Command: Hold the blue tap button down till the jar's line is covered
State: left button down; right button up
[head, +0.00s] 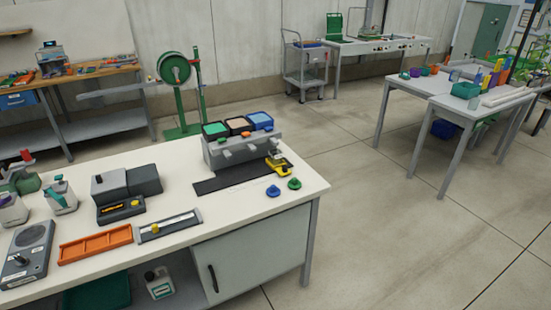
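A grey dispenser (216,156) stands near the right end of the white bench, with green (215,128), beige (238,123) and blue (261,118) topped tanks in a row. Small pale taps stick out of its front below the tanks; the one under the blue tank is at the right, and its button is too small to make out. A yellow and black item (279,166) sits below that right tap, with something small and pale above it. I cannot tell whether this is the jar, and no line or liquid level shows. Neither of my grippers is in view.
A dark mat (222,183) lies before the dispenser. A blue knob-like piece (273,191) and a green one (294,184) lie near the bench's right edge. An orange tray (96,244), a grey slide (170,226) and a dark device (127,192) stand left.

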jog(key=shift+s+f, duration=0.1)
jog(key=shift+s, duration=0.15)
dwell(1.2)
